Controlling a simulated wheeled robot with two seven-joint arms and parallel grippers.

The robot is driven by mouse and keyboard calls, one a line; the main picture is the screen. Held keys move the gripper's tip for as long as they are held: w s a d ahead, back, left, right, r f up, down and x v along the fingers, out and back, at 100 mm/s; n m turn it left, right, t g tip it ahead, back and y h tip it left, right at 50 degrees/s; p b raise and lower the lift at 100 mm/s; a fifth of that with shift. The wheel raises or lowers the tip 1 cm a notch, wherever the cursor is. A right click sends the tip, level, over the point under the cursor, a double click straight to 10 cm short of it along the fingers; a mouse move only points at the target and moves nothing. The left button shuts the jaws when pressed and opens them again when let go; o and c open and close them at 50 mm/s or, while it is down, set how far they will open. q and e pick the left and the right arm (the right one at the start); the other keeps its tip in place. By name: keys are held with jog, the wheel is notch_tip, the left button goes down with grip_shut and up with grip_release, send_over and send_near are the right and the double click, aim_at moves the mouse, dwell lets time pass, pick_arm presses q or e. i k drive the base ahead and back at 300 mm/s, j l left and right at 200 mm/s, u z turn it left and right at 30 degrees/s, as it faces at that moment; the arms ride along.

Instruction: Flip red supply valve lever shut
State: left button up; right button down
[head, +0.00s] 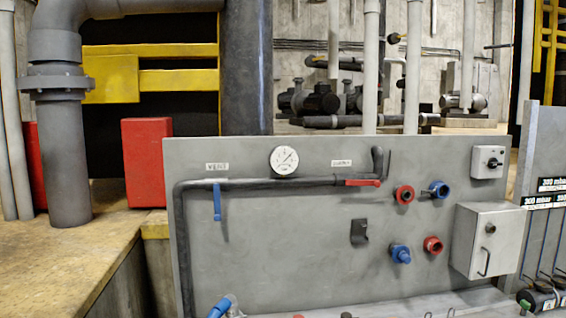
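The red supply valve lever (362,183) is on the grey panel, right of the gauge, below a small white label (341,163) too small to read surely. It lies about horizontal, in line with the dark pipe (265,183), close to where the pipe bends up. A blue lever (217,202) hangs straight down from the same pipe at the left, under a label that seems to read VENT (217,166). Neither of my grippers is in view, and nothing touches the red lever.
A round white gauge (284,160) sits above the pipe. Space in front of the lever looks clear.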

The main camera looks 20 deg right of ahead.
aim_at(376, 183)
jog(key=z, duration=1.25)
